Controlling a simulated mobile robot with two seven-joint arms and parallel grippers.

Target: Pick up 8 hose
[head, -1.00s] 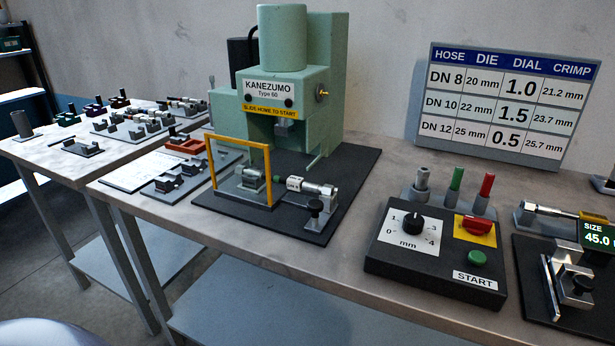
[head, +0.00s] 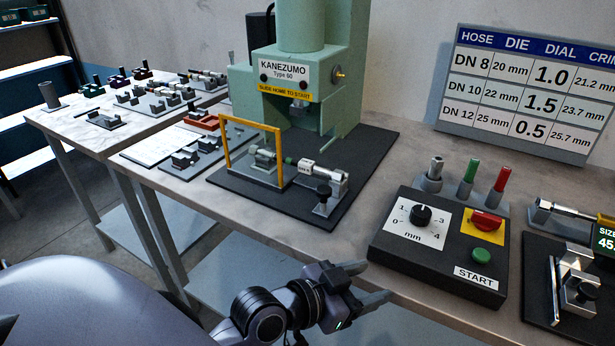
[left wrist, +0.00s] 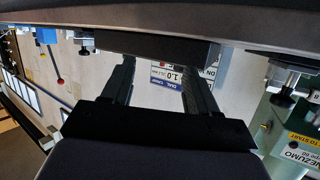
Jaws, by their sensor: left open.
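A short hose piece with a silver fitting and a small white tag (head: 306,166) lies in a holder on the press's black base plate. The tag is too small to read surely. My left gripper (head: 374,283) is open and empty, low in front of the table's front edge, to the lower right of this piece and apart from it. Its two dark fingers stand apart in the left wrist view (left wrist: 158,85), with nothing between them. My right gripper is not in view.
The green press (head: 295,90) stands behind a yellow frame (head: 253,130). A control box (head: 437,245) and a gauge fixture (head: 575,285) stand at right. Several small holders (head: 150,100) sit on the far left table. Bare tabletop shows between press and control box.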

